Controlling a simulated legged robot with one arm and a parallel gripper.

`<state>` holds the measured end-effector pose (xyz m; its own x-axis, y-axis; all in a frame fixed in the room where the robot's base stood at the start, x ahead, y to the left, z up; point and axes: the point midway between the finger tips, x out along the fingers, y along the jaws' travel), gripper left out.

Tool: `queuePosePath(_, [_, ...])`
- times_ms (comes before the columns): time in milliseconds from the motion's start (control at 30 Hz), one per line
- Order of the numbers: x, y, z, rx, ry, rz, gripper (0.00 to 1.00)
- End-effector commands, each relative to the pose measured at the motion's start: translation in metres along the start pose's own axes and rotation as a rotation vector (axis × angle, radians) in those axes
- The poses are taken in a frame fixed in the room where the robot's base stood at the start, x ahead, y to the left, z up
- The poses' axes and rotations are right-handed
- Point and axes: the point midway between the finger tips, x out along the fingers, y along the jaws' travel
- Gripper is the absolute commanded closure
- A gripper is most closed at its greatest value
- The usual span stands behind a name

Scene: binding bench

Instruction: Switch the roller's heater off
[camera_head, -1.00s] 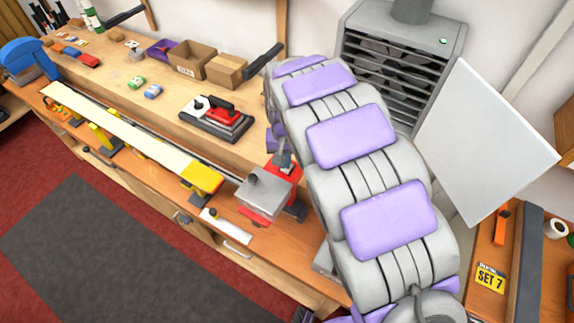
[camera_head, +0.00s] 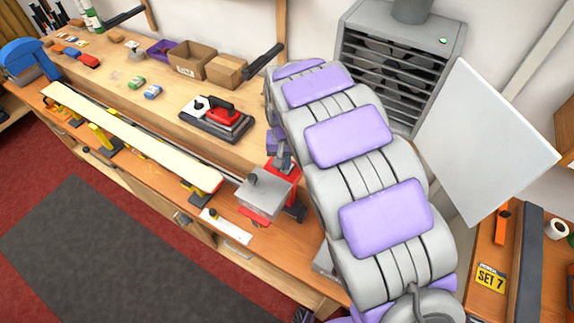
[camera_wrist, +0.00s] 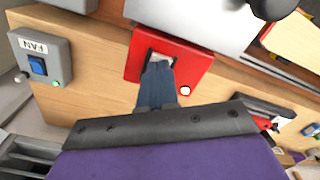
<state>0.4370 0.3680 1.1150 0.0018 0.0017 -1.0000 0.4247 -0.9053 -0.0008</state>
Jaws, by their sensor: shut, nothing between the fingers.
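A red switch plate (camera_wrist: 194,62) with a pale switch opening and a small white round spot shows on the wooden bench front in the wrist view. My gripper (camera_wrist: 160,64) is shut and empty, its blue-grey fingertips at the opening. They cover much of the switch, so I cannot tell its position or whether they touch it. A grey metal unit with a dark knob, seemingly the roller (camera_head: 264,188), sits at the bench edge in the head view, with red parts around it. My gripper (camera_head: 284,162) is just behind it there, partly hidden by my arm.
A grey FAN box (camera_wrist: 40,60) with a blue switch and green light is left of the red plate. A long pale ski (camera_head: 130,135) lies along the bench edge. A red iron (camera_head: 218,112) stands behind it. A vented grey unit (camera_head: 395,75) stands behind my arm.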

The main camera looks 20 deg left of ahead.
Motion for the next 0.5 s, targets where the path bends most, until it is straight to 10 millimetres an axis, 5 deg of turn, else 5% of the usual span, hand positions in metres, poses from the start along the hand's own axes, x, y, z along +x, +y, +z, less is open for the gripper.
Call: queuePosePath(500, [-0.032,0.001,0.001,0.001,-0.001,0.0,1.0])
